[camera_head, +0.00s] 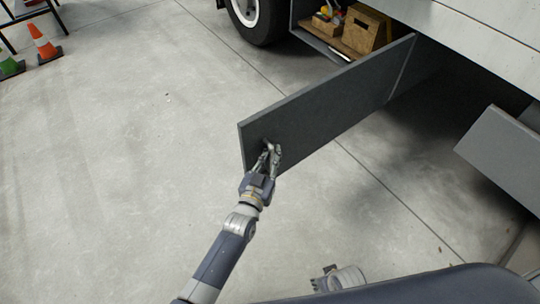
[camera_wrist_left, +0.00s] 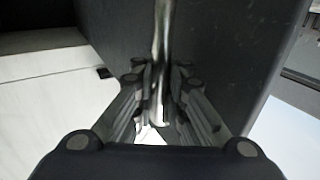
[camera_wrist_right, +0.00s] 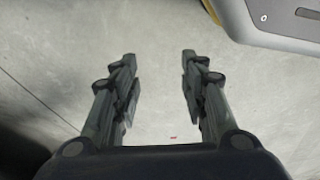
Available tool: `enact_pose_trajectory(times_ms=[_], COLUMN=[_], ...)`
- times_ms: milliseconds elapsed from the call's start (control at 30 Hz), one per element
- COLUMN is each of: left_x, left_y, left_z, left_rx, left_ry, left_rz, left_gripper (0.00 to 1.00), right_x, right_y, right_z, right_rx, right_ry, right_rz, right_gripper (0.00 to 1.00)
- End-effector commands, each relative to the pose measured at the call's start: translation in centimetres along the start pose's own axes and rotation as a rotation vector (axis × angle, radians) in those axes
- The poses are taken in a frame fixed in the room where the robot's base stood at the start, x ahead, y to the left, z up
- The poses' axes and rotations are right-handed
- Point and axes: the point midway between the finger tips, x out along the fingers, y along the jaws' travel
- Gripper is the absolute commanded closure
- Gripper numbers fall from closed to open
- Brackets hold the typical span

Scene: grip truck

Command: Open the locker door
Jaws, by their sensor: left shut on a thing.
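The locker door (camera_head: 320,112) is a dark grey panel that stands swung out from the truck's side in the head view. Behind it the locker (camera_head: 345,42) is open, with things inside. My left gripper (camera_head: 268,150) is at the door's outer end. In the left wrist view its fingers (camera_wrist_left: 160,100) are shut on a shiny metal handle (camera_wrist_left: 162,40) on the dark door face (camera_wrist_left: 225,60). My right gripper (camera_wrist_right: 160,75) is open and empty above the concrete floor in the right wrist view.
A brown box (camera_head: 364,30) sits in the locker. A truck wheel (camera_head: 256,16) is left of it. Another grey panel (camera_head: 505,150) juts out at the right. Traffic cones (camera_head: 42,44) stand far left. The concrete floor left of the door is clear.

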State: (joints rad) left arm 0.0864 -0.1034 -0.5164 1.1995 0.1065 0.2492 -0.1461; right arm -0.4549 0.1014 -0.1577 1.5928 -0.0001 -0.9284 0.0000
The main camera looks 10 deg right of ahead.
Motion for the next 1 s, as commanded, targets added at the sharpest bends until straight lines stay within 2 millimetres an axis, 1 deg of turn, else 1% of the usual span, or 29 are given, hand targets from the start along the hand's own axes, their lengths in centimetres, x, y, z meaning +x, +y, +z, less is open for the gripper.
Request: enact_pose_trajectory(times_ms=[33, 200, 500, 533, 567, 600, 867, 933, 1000], left_x=[-0.3, -0.3, -0.3, -0.3, -0.3, -0.3, -0.1, -0.1, -0.3], left_y=[-0.7, -0.6, -0.6, -0.6, -0.6, -0.6, -0.3, -0.2, -0.2], left_z=[0.7, 0.7, 0.7, 0.7, 0.7, 0.7, 0.3, 0.3, 0.3], left_rx=[0.008, 0.008, 0.007, 0.006, 0.006, 0.006, 0.004, 0.003, 0.003], left_ry=[-0.011, -0.010, -0.011, -0.011, -0.011, -0.011, -0.005, -0.004, -0.004], left_rz=[-0.010, -0.010, -0.010, -0.010, -0.010, -0.010, -0.006, -0.005, -0.005], left_gripper=[1.00, 1.00, 1.00, 0.84, 0.77, 0.68, 0.67, 0.67, 0.67], right_x=[-0.1, -0.1, -0.1, -0.1, -0.1, -0.1, 0.0, 0.1, 0.1], right_y=[0.0, 0.1, 0.2, 0.2, 0.2, 0.2, 0.0, -0.1, -0.1], right_z=[-0.3, -0.8, -1.1, -1.1, -1.0, -1.0, -0.8, -0.1, 0.0], right_rx=[0.000, 0.000, 0.000, 0.000, 0.000, 0.000, 0.000, 0.000, 0.000], right_ry=[0.005, 0.012, 0.015, 0.014, 0.013, 0.013, 0.010, -0.002, -0.004], right_rz=[0.000, 0.002, 0.002, 0.002, 0.002, 0.002, 0.000, -0.001, -0.001], right_gripper=[0.60, 0.60, 0.60, 0.60, 0.60, 0.60, 0.60, 0.60, 0.60])
